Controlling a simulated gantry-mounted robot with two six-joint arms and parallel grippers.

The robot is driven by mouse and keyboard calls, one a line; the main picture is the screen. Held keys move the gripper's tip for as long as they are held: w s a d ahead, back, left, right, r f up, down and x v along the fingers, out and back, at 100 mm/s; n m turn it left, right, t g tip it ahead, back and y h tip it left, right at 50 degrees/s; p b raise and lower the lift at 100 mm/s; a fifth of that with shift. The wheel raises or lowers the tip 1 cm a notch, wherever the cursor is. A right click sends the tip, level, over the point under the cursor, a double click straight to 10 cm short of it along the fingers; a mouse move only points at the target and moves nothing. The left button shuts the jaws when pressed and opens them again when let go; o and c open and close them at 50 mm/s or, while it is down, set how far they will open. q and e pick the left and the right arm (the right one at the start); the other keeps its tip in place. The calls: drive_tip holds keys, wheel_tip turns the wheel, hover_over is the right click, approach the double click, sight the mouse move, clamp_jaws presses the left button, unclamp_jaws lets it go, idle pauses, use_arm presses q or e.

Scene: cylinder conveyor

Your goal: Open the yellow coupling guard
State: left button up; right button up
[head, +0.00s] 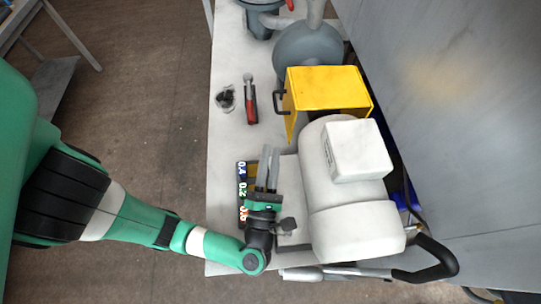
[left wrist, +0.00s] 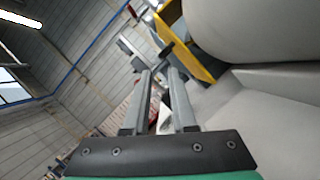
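The yellow coupling guard (head: 328,88) sits between the pale motor and the grey pump, with a dark handle (head: 279,102) on its left side. In the left wrist view part of the yellow guard (left wrist: 200,68) shows ahead of and right of the fingers. My left gripper (head: 267,165) is over the bench left of the motor, below the handle in the head view, fingers pointing toward the guard side. Its two fingers (left wrist: 160,75) are apart with nothing between them, and no contact with the handle shows. My right gripper is not in view.
The pale motor (head: 350,215) with its terminal box (head: 357,150) stands right of my left gripper. A tray with numbered labels (head: 242,188) lies beneath it. A red-handled tool (head: 250,101) and a small dish (head: 226,98) lie left of the guard. A grey wall borders the right.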

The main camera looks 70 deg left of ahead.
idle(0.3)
use_arm(q)
drive_tip(key=v, duration=0.7)
drive_tip(key=shift+d+f, duration=0.1)
drive_tip(key=shift+d, duration=0.15)
